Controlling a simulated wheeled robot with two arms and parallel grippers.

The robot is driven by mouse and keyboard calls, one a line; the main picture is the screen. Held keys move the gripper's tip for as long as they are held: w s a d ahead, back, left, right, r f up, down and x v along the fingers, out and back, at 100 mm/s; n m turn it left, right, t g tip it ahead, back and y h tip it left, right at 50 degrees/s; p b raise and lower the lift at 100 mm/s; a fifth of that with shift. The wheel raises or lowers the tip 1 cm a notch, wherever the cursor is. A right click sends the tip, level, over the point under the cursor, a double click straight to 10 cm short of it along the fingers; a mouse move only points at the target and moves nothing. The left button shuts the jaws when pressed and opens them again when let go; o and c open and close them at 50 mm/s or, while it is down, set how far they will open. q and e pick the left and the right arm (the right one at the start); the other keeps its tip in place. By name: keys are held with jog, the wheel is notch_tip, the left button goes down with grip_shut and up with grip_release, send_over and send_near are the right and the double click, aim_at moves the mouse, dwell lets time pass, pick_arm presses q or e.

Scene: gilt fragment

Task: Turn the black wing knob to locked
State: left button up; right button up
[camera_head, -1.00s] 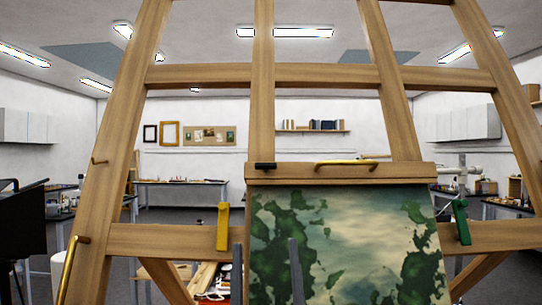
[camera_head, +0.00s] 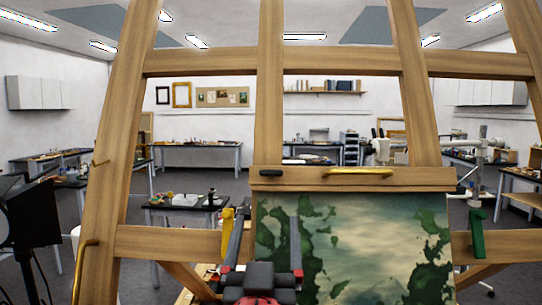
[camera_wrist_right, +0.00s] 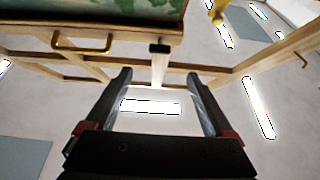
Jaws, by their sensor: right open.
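The black wing knob (camera_head: 271,173) is a small dark bar on the left part of the wooden crosspiece (camera_head: 410,179) above the painting. It lies about level in the head view and also shows in the right wrist view (camera_wrist_right: 159,47). My right gripper (camera_head: 266,218) is open and empty, below the knob and in front of the painting's left edge. In the wrist view, the open fingers (camera_wrist_right: 158,75) straddle the knob's line, apart from it. No locked mark is readable. My left gripper is not in view.
A brass handle (camera_head: 358,172) sits right of the knob on the same crosspiece. The painting (camera_head: 365,245) hangs below it. A yellow clip (camera_head: 227,222) is close to the gripper's left finger; a green clip (camera_head: 477,233) is at the right. Easel posts (camera_head: 269,90) rise behind.

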aim_at(271, 175)
jog(key=p+x, duration=0.6)
jog(key=x, duration=0.7)
jog(key=shift+r, duration=0.15)
